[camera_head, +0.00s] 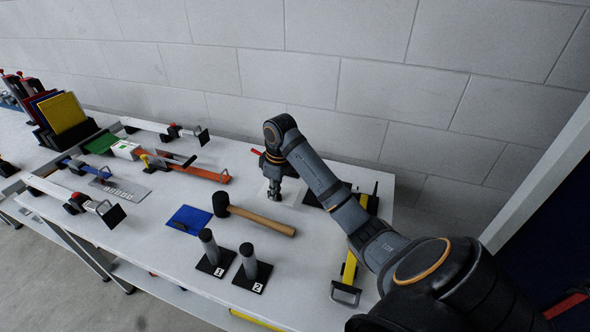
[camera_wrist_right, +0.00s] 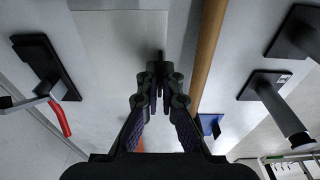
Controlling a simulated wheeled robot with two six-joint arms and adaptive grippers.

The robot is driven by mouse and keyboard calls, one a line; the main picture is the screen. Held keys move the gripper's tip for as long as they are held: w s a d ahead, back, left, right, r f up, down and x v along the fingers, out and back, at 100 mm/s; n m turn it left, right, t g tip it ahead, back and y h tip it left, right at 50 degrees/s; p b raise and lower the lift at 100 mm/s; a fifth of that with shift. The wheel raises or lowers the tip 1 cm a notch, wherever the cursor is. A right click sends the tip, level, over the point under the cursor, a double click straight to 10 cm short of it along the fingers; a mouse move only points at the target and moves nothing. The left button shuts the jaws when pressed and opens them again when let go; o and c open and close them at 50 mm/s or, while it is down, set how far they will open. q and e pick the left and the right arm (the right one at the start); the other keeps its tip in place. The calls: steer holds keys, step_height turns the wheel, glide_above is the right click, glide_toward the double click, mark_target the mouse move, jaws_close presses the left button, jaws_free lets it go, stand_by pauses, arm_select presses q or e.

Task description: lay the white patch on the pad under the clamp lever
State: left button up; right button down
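The white patch (camera_head: 283,189) is a thin, pale sheet under my right gripper (camera_head: 273,196), beyond the hammer. In the right wrist view the patch (camera_wrist_right: 112,50) spreads pale behind the fingers. My right gripper (camera_wrist_right: 159,88) is nearly closed, with a thin dark upright piece, seemingly the patch's tab, between the fingertips. I cannot tell if the patch touches the table. A clamp with a red handle (camera_head: 256,151) is partly hidden behind my right arm; a black pad (camera_head: 312,196) shows beside the arm. My left gripper is not in view.
A wooden-handled hammer (camera_head: 262,220), a blue patch (camera_head: 190,219) and two numbered posts (camera_head: 209,246) (camera_head: 248,262) stand nearby. A yellow bar (camera_head: 349,268) lies at the right.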

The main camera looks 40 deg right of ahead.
steer(key=w+d, duration=0.2)
steer(key=d, duration=0.2)
steer(key=w+d+p, duration=0.1)
steer(key=w+d, duration=0.1)
steer(key=d, duration=0.3)
steer(key=w+d+p, duration=0.1)
steer(key=w+d, duration=0.1)
steer(key=d, duration=0.2)
steer(key=shift+w+d, duration=0.2)
steer(key=shift+w, duration=0.2)
steer(key=shift+w+d, duration=0.3)
steer(key=shift+d, duration=0.25)
steer(key=shift+s+f+p, duration=0.1)
steer(key=shift+f+p, duration=0.2)
steer(key=shift+f, duration=1.5)
steer(key=shift+f, duration=0.15)
steer(key=c, duration=1.5)
jaws_free()
